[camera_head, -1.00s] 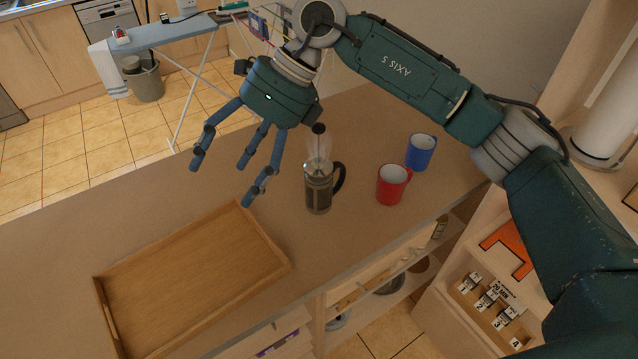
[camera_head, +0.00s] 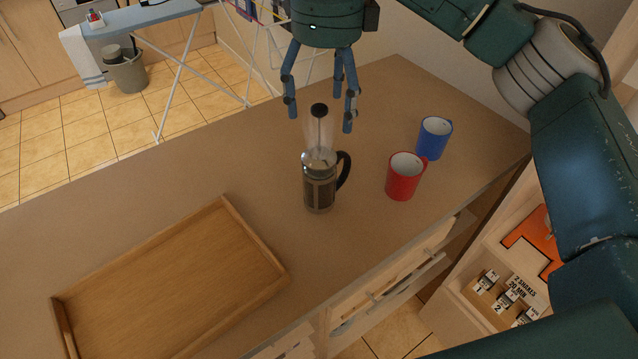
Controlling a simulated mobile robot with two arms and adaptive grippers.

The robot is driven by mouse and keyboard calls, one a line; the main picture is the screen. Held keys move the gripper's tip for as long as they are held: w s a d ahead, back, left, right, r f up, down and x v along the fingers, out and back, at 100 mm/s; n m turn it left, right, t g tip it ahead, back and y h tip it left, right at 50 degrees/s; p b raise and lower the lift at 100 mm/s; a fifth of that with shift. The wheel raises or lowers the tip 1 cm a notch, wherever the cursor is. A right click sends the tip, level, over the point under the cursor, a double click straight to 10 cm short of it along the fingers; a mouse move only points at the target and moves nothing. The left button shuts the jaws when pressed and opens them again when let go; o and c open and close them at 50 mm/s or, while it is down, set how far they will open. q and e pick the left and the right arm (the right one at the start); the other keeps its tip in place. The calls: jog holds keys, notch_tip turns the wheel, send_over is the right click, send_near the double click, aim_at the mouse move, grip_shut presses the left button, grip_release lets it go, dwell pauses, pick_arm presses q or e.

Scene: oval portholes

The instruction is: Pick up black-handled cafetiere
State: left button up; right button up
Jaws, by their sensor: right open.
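The black-handled cafetiere (camera_head: 319,185) stands upright on the counter in the head view, with its plunger rod and black knob raised. Its black handle (camera_head: 344,170) points to the right. My right gripper (camera_head: 322,112) is open and empty, fingers pointing down, and shows just above and behind the plunger knob in the picture. I cannot tell whether a finger touches the knob. My left gripper is not in view.
A red mug (camera_head: 403,178) and a blue mug (camera_head: 433,139) stand right of the cafetiere. A wooden tray (camera_head: 258,241) lies to the left. The counter (camera_head: 190,165) between is clear. Its front edge has drawers below. An ironing board (camera_head: 150,18) stands beyond.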

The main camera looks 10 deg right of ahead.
aim_at(319, 151)
jog(key=shift+w+f, duration=0.25)
jog(key=shift+f, duration=0.8)
jog(key=shift+w+f, duration=0.1)
jog(key=shift+f, duration=0.6)
notch_tip(319, 151, down, 3)
jog(key=shift+a+f+p, duration=0.1)
jog(key=shift+f+p, duration=0.1)
jog(key=shift+p, duration=0.4)
jog(key=f, duration=0.1)
jog(key=f+p, duration=0.1)
jog(key=f, duration=0.1)
jog(key=a+f+p, duration=0.1)
jog(key=shift+s+f, duration=0.2)
jog(key=shift+s, duration=0.05)
jog(key=shift+d+f, duration=0.1)
jog(key=shift+f, duration=0.3)
jog(key=c, duration=1.8)
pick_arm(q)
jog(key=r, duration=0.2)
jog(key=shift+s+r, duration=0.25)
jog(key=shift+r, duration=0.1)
pick_arm(e)
jog(key=shift+w, duration=0.1)
grip_shut()
jog(key=shift+r, duration=0.1)
